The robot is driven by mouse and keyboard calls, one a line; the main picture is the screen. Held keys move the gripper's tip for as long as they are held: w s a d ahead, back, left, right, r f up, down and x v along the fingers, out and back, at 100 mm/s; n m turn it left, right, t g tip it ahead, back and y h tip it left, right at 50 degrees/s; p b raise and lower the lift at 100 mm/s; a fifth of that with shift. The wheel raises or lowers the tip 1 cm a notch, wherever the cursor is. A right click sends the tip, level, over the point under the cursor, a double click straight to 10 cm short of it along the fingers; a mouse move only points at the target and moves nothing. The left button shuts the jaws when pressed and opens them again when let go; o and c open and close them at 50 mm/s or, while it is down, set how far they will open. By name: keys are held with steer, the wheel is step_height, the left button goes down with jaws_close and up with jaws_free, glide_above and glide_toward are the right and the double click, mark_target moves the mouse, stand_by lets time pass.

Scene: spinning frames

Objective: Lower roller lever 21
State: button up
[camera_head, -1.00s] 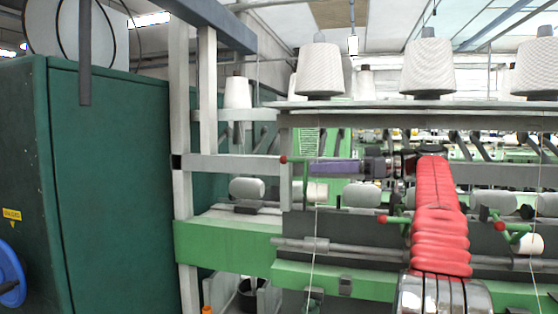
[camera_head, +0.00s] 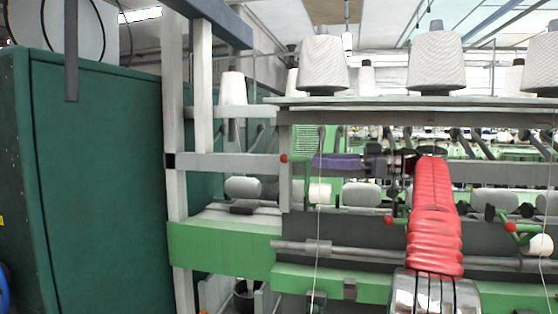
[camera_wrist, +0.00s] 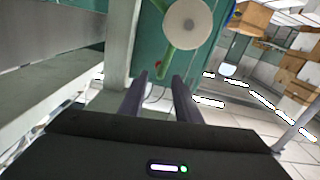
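My gripper (camera_wrist: 160,80) points away from the wrist camera with its two dark fingers apart and nothing between them. Just beyond the fingertips in the wrist view is a green roller lever (camera_wrist: 166,58) with a red ball end, beside a pale round roller (camera_wrist: 187,23). In the head view my gripper (camera_head: 316,161) shows purple and points left toward a red ball (camera_head: 284,158) on the frame. Contact cannot be told. More red-ball levers (camera_head: 389,220) (camera_head: 510,227) sit lower right. No number is visible, so I cannot tell which lever is 21.
A green cabinet (camera_head: 95,190) stands at the left. White yarn cones (camera_head: 322,65) stand on the upper shelf (camera_head: 400,102). A grey rod (camera_head: 350,250) and a green beam (camera_head: 225,245) run across below. Thin yarn hangs near my gripper.

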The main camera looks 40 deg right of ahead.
steer(key=x, duration=1.2)
steer(key=shift+a, duration=0.2)
steer(key=shift+w, duration=0.1)
steer(key=shift+c, duration=0.3)
jaws_close()
